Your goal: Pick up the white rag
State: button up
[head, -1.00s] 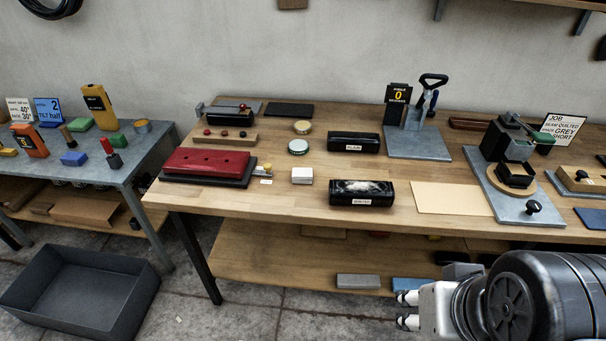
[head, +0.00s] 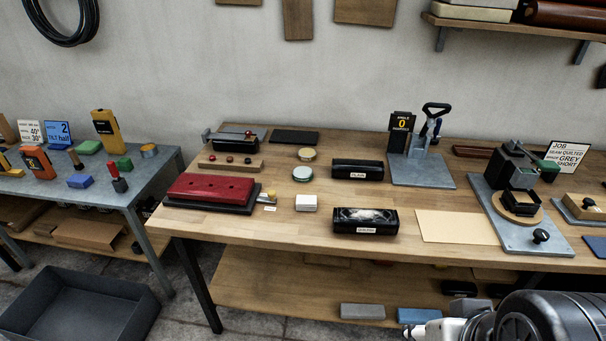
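A small white folded block, which looks like the white rag (head: 306,202), lies flat on the wooden bench near its front edge. It sits between the red padded block and a black box. My gripper (head: 410,333) is at the bottom edge of the head view, right of the rag and nearer to me, well apart from it. Only one fingertip and part of the wrist show; the rest is cut off by the picture edge. Nothing is seen in the gripper.
The wooden bench (head: 270,223) also holds a red padded block (head: 210,187), black boxes (head: 365,219), round tins (head: 302,173), a tan sheet (head: 457,227) and a press (head: 520,180). Bench around the rag is partly bare.

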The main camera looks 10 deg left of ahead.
aim_at(303, 203)
jog(key=i+j, duration=1.2)
jog(key=i, duration=0.1)
